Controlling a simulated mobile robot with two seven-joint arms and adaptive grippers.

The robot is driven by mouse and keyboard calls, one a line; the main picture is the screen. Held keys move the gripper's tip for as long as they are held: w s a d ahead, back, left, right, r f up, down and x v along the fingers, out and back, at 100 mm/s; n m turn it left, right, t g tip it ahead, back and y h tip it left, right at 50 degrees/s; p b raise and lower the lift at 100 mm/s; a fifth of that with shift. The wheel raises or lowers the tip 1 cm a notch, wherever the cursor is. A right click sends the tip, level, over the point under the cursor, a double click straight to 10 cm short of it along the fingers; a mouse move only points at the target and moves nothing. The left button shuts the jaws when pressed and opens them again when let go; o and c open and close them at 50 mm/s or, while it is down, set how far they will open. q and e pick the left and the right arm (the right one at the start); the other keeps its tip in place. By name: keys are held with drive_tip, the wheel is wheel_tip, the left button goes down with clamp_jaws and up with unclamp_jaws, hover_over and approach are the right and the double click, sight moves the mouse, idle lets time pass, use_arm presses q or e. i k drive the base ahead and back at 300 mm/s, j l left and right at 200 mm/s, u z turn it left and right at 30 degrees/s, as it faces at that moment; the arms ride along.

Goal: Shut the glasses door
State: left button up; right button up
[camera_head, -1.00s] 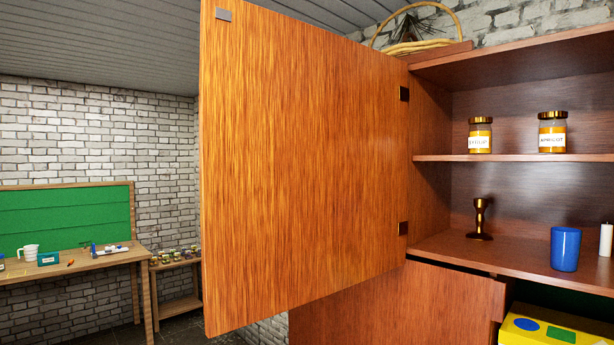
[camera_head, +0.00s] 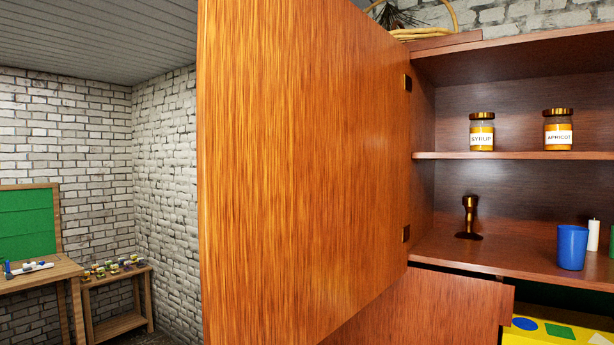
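A wooden cabinet door (camera_head: 300,170) stands wide open and fills the middle of the view. It hangs on two dark hinges, an upper one (camera_head: 408,83) and a lower one (camera_head: 406,233), at the left side of an open cupboard (camera_head: 515,95). Its near edge reaches toward me at the left, and its top and bottom run out of view. No glasses show in the part of the cupboard that I see; whatever is behind the door is hidden. Neither of my grippers is in view.
The cupboard holds a syrup jar (camera_head: 482,133), an apricot jar (camera_head: 558,130), a brown candlestick (camera_head: 468,217), a blue cup (camera_head: 572,248) and a white candle (camera_head: 593,234). A yellow box (camera_head: 555,333) sits below. A workbench (camera_head: 45,274) stands far left.

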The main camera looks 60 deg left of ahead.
sight(303, 113)
drive_tip(key=k+j, duration=0.1)
drive_tip(key=j, duration=0.35)
drive_tip(key=k+j+u, duration=0.1)
drive_tip(key=j, duration=0.3)
drive_tip(key=k+j+u, duration=0.1)
drive_tip(key=j, duration=0.35)
drive_tip(key=k+j, duration=0.15)
drive_tip(key=j, duration=0.3)
drive_tip(key=k+j+u, duration=0.1)
drive_tip(key=j, duration=0.3)
